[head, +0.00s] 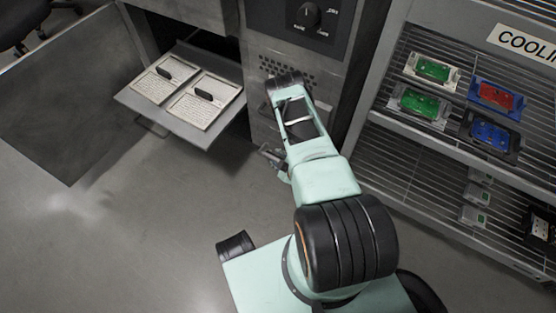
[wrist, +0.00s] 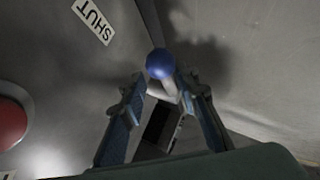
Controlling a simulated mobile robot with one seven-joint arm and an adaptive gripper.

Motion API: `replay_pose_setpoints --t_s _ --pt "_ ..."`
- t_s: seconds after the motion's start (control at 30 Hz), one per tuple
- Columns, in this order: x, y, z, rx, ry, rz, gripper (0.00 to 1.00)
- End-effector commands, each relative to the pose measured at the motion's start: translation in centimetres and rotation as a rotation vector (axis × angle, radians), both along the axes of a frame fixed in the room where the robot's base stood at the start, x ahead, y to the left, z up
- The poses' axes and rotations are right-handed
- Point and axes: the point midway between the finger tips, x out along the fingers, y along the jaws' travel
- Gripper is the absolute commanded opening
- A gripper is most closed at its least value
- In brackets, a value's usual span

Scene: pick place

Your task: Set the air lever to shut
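The air lever has a blue ball knob (wrist: 160,64) on a pale shaft (wrist: 164,91), seen in the wrist view. A white label reading SHUT (wrist: 93,20) is on the grey panel, up and left of the knob. My gripper (wrist: 160,82) is open, with one finger on each side of the shaft just below the knob. I cannot tell whether either finger touches it. In the head view my gripper (head: 272,156) is low at the front of the grey cabinet, and my arm hides most of the lever area.
A red round part (wrist: 10,122) is on the panel at the wrist view's left edge. In the head view, an open drawer shelf (head: 150,112) with two pale panels juts out left of my arm. A rack (head: 400,135) with coloured modules stands right.

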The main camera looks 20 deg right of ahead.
Motion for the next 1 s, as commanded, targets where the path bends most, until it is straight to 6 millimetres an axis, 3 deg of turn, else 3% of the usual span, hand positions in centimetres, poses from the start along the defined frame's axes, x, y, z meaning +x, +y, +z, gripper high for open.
replay_pose_setpoints --t_s 0.3,0.5,1.0 --pt "0.1 -0.3 5.5 -0.003 -0.003 -0.004 0.29" --pt "0.1 -0.6 7.8 -0.006 -0.002 -0.008 0.29" --pt "0.0 -0.6 8.7 -0.006 -0.003 -0.008 0.29"
